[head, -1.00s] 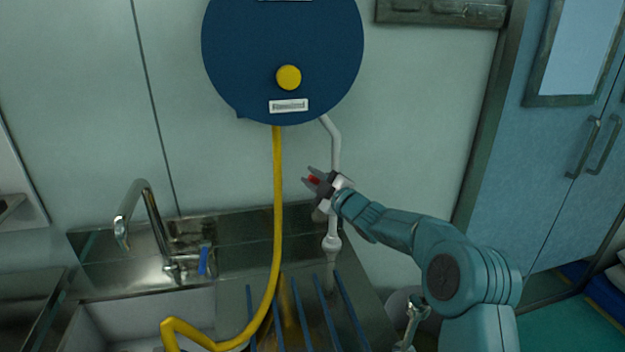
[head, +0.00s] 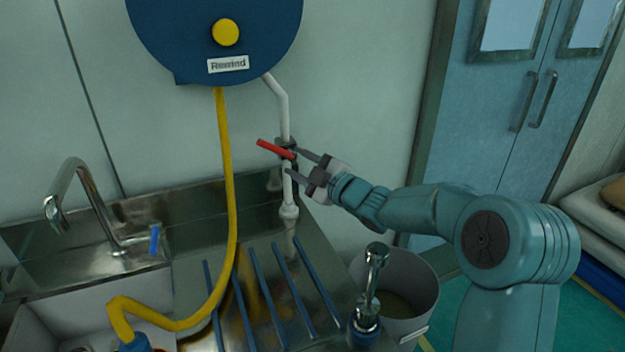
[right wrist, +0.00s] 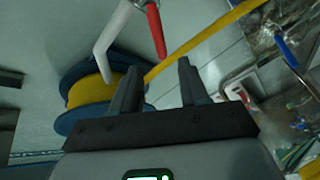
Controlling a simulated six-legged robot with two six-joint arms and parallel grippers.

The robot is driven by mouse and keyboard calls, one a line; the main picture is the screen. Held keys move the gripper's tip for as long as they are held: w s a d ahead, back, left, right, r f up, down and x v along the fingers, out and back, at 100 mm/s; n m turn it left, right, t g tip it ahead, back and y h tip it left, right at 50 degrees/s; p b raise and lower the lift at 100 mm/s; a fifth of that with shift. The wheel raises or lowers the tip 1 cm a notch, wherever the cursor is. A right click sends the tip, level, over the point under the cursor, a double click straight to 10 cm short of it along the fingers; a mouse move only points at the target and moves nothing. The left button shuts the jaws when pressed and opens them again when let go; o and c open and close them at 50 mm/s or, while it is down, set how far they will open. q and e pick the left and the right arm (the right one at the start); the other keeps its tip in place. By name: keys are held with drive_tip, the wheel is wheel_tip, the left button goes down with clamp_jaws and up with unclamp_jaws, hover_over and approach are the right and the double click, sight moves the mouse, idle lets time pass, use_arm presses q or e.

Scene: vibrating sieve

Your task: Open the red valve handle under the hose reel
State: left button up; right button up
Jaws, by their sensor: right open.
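The red valve handle (head: 274,149) sits on the white pipe (head: 283,112) below the blue hose reel (head: 205,35). It points left and slightly up from the pipe. My right gripper (head: 294,162) is open and empty, just right of the handle, with its fingertips close to the valve. In the right wrist view the red handle (right wrist: 156,30) lies beyond the open fingertips (right wrist: 160,70), with no contact visible. The white pipe (right wrist: 112,38) and blue reel (right wrist: 78,121) show at left there. My left gripper is not in view.
The yellow hose (head: 230,190) hangs left of the valve into the sink. A faucet (head: 85,195) stands at left. Blue bars (head: 262,285) lie on the steel drainboard below. A bin (head: 415,290) stands lower right, near a small tap (head: 372,280). Blue doors (head: 500,110) are at right.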

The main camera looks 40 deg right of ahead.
drive_tip(key=shift+s+d+f, duration=0.1)
drive_tip(key=shift+s+d, duration=0.1)
drive_tip(key=shift+s, duration=0.75)
drive_tip(key=shift+s+d+f, duration=0.1)
drive_tip(key=shift+s+d, duration=0.05)
drive_tip(key=shift+s, duration=0.8)
drive_tip(key=shift+c, duration=0.2)
